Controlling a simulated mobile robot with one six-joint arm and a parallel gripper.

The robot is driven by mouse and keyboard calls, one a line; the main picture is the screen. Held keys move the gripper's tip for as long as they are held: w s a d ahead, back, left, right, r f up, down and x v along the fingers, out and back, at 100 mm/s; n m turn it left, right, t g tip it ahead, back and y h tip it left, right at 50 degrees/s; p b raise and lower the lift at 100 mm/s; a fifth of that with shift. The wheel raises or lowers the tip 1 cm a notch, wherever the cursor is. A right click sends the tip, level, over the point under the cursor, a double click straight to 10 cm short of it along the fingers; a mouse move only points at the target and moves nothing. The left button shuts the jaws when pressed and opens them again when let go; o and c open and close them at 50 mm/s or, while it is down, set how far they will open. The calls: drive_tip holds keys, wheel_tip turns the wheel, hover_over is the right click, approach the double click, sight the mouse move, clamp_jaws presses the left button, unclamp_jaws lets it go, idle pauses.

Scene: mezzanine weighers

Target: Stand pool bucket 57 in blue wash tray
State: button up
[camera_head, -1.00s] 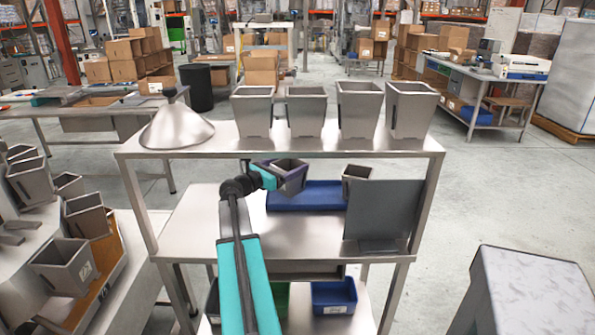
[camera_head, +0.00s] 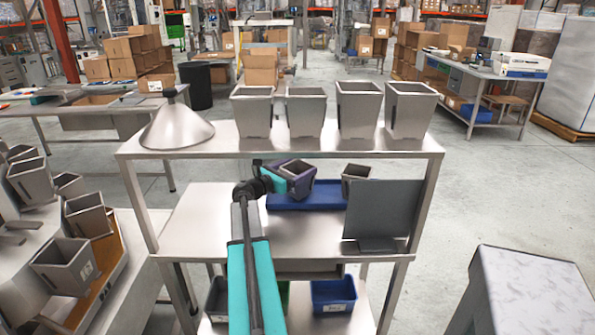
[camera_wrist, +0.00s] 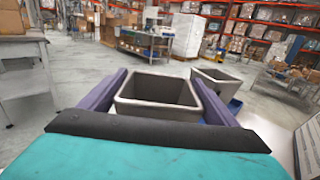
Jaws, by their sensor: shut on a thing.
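My gripper (camera_head: 290,179) is shut on a grey metal bucket (camera_head: 298,171), above the left part of the blue wash tray (camera_head: 310,204). The bucket looks roughly upright; whether its base touches the tray is hard to tell. In the wrist view the same bucket (camera_wrist: 157,90) sits between the two purple fingers, its open top showing. No number can be read on it. A second grey bucket (camera_head: 354,182) stands at the tray's right end and also shows in the wrist view (camera_wrist: 217,77).
A dark upright panel (camera_head: 386,209) stands right of the tray. Several buckets and a metal cone (camera_head: 176,127) line the upper shelf (camera_head: 232,143) overhead. The left part of the middle shelf (camera_head: 205,215) is bare.

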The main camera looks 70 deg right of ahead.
drive_tip(key=shift+f, duration=0.5)
drive_tip(key=shift+f, duration=0.15)
drive_tip(key=o, duration=1.4)
drive_tip(key=shift+w+a, duration=0.25)
drive_tip(key=shift+a, duration=0.35)
drive_tip(key=b+v, duration=0.2)
drive_tip(key=v, duration=0.8)
drive_tip(key=shift+w+a, duration=0.15)
drive_tip(key=shift+a, duration=0.25)
